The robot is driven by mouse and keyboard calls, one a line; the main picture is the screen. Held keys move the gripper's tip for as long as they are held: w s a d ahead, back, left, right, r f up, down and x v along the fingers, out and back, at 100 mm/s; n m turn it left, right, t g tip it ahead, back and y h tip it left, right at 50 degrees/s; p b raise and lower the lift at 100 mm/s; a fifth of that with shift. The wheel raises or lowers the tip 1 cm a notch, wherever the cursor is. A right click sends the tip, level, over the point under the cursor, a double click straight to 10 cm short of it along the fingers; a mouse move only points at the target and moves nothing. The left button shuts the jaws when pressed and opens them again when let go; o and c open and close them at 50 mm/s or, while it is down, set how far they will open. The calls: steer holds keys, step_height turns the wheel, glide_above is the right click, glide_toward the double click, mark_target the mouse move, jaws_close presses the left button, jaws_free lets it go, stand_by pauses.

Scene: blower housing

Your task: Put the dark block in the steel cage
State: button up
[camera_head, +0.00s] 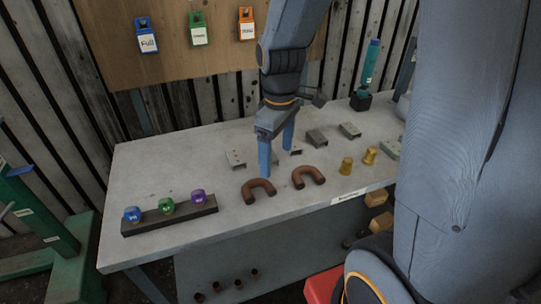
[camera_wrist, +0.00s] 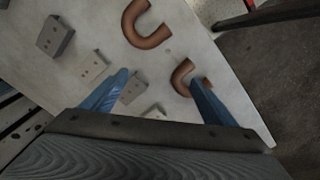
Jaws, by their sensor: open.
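My gripper (camera_head: 277,160) is open, fingers pointing down, among small grey channel-shaped blocks and behind two brown U-shaped pipes. A darker grey block (camera_head: 317,138) lies right of the gripper, and another dark grey block (camera_head: 349,131) lies farther right. I cannot tell which is the dark block. A paler block (camera_head: 236,158) lies left of the fingers; another pale block (camera_head: 296,149) is partly hidden behind the right finger. A dark grey block also shows in the wrist view (camera_wrist: 55,37). I cannot make out a steel cage.
Brown U-pipes (camera_head: 259,190) (camera_head: 308,177) and brass fittings (camera_head: 346,166) lie along the front. A dark bar (camera_head: 170,218) with coloured knobs stands at left. A teal-topped tool (camera_head: 370,62) stands at back right. The bare tabletop (camera_head: 165,165) is clear at left.

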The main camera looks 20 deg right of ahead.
steer(key=w+n, duration=0.2)
steer(key=w+r+n+p, duration=0.1)
steer(key=w+n, duration=0.1)
steer(key=n, duration=0.1)
steer(key=w+r+n, duration=0.1)
steer(key=w+n, duration=0.2)
steer(key=shift+a+g, duration=0.15)
steer(key=shift+g, duration=0.15)
steer(key=shift+w+n+p, duration=0.35)
steer(key=shift+w+n, duration=0.25)
steer(key=shift+n, duration=0.3)
steer(key=shift+f+p, duration=0.35)
steer(key=shift+f, duration=0.9)
steer(key=shift+w+d+f+p, duration=0.15)
steer(key=shift+f+p, duration=0.4)
steer(key=shift+f, duration=0.75)
steer(key=shift+w+d+f+p, duration=0.15)
steer(key=shift+f+p, duration=0.35)
steer(key=shift+f, duration=0.8)
steer(key=shift+s, duration=0.1)
steer(key=c, duration=1.4)
steer(key=shift+r, duration=0.15)
